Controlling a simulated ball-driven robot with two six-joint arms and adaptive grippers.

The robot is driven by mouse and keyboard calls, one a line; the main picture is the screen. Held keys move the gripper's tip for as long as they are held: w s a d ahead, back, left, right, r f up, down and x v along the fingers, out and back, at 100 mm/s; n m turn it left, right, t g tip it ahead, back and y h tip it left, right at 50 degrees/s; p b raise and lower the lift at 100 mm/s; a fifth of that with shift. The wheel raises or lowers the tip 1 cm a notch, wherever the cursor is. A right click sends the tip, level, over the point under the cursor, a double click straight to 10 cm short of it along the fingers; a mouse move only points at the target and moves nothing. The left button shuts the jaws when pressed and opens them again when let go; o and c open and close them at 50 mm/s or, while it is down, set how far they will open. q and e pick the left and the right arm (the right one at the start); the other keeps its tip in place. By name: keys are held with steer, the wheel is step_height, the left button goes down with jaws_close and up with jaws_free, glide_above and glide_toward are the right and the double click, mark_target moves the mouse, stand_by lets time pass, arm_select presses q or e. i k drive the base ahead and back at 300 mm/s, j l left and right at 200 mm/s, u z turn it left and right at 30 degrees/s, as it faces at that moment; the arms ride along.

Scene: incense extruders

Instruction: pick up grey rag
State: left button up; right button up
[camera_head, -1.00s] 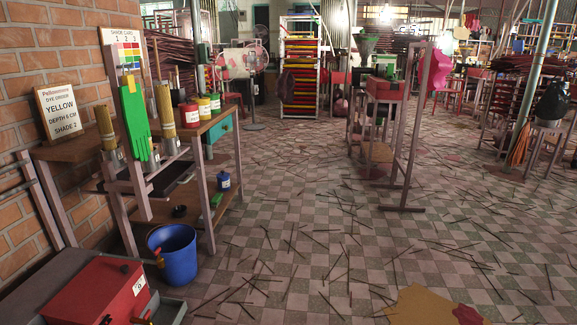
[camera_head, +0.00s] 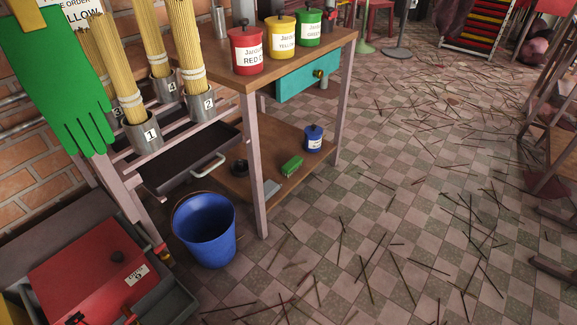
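No clear grey rag shows in the head view. A small flat grey patch (camera_head: 271,187) lies on the lower shelf (camera_head: 300,150) of the wooden bench, just behind a front leg. It is partly hidden, and I cannot tell whether it is a rag. Neither of my grippers is in view.
Red (camera_head: 245,50), yellow (camera_head: 281,34) and green (camera_head: 308,28) jars stand on the bench top. The lower shelf holds a green brush-like block (camera_head: 292,167) and a blue jar (camera_head: 313,139). A blue bucket (camera_head: 205,232) and red box (camera_head: 90,262) stand in front. Sticks litter the floor.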

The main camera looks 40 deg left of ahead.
mark_target(270, 186)
steer(key=i+l+u, duration=0.1)
steer(key=i+u, duration=0.3)
steer(key=i+l+u, duration=0.25)
steer(key=i+u, duration=0.15)
steer(key=i+l+u, duration=0.8)
